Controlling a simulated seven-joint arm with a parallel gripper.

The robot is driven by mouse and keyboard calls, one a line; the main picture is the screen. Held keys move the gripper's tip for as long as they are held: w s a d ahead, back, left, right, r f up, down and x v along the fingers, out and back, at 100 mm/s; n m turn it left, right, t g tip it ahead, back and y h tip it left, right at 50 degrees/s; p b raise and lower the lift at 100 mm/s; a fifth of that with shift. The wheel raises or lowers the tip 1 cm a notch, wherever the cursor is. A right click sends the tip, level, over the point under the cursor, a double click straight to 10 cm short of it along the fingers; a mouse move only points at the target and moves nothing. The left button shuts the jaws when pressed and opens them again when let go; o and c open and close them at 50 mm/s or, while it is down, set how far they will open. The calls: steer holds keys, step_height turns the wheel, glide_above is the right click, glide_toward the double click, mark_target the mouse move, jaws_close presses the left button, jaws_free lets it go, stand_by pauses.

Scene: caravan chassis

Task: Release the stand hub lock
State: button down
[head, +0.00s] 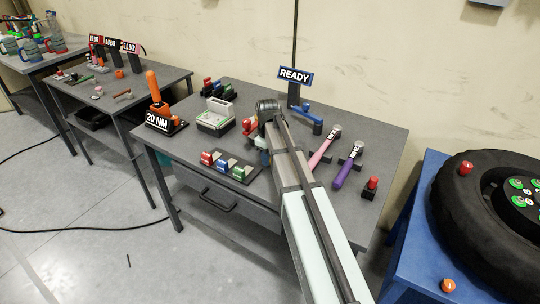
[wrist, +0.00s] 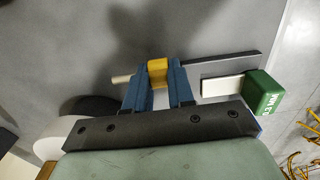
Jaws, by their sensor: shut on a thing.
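My gripper (wrist: 157,82) is over the middle table. Its blue fingers are shut on a small yellow block (wrist: 157,70) in the wrist view. A pale rod (wrist: 121,78) sticks out to the left beside the fingers. In the head view my arm hides most of the grip. The blue stand (head: 432,168) is at the far right and carries a black tyre (head: 458,218). Its hub (head: 520,200) has several green-ringed spots and is cut by the picture edge. A red knob (head: 466,168) and an orange knob (head: 447,286) show there; I cannot tell which part is the lock.
On the grey table (head: 355,125) are a tray of coloured blocks (head: 230,165), a READY sign (head: 295,76), a pink-handled tool (head: 322,152), a purple-handled tool (head: 346,168) and a red-topped piece (head: 371,186). A green block (wrist: 264,92) is right of my fingers. A floor gap separates table and stand.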

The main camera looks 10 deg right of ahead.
steer(key=c, duration=1)
jaws_free()
steer(key=shift+s+a, duration=0.2)
steer(key=shift+o, duration=0.2)
step_height(320, 180, up, 14)
steer(key=shift+f, duration=0.1)
